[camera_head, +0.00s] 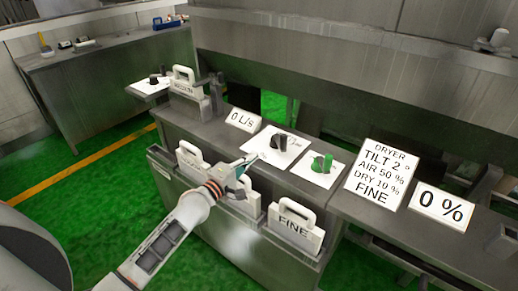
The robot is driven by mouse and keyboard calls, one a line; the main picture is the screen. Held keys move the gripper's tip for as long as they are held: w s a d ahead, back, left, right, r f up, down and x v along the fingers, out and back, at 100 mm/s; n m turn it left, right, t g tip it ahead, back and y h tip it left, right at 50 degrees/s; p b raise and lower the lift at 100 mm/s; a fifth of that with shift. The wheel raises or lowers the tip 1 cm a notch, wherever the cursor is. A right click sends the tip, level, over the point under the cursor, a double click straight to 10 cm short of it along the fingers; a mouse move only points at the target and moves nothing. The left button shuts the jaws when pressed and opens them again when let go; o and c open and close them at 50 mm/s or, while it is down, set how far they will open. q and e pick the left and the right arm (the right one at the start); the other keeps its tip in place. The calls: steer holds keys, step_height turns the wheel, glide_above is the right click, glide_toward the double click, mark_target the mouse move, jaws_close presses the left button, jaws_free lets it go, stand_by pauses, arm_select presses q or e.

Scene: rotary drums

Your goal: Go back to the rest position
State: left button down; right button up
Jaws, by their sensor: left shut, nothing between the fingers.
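My left gripper (248,158) is shut and empty. Its arm comes in from the lower left. The fingertips show in front of the panel, close to the left edge of the white plate with the black knob (279,142); I cannot tell whether they touch it. A white plate with a green knob (321,163) lies to the right of that. My right gripper is not in view.
Handled blocks stand in the front bin, one marked FINE (293,228). A "0 L/s" sign (243,119), a DRYER sign (380,174) and a "0 %" sign (441,206) stand on the metal counter. A side table (105,62) is at the back left. Green floor is open at left.

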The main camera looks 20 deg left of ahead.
arm_select(q)
steer(key=shift+v, duration=1.5)
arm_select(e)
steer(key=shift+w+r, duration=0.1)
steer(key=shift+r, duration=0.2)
arm_select(q)
steer(key=s+d+f+m+g+y, duration=0.1)
steer(key=s+d+f+m+g, duration=0.2)
steer(key=s+f+m, duration=0.6)
steer(key=s+d+f+m+g, duration=0.3)
steer(key=s+f+m, duration=0.7)
steer(key=s, duration=0.9)
step_height(320, 180, down, 3)
steer(key=d, duration=0.2)
steer(key=shift+s+d+f+g+y, duration=0.15)
steer(key=shift+s+d+g+y, duration=0.15)
steer(key=shift+s+d+y, duration=0.1)
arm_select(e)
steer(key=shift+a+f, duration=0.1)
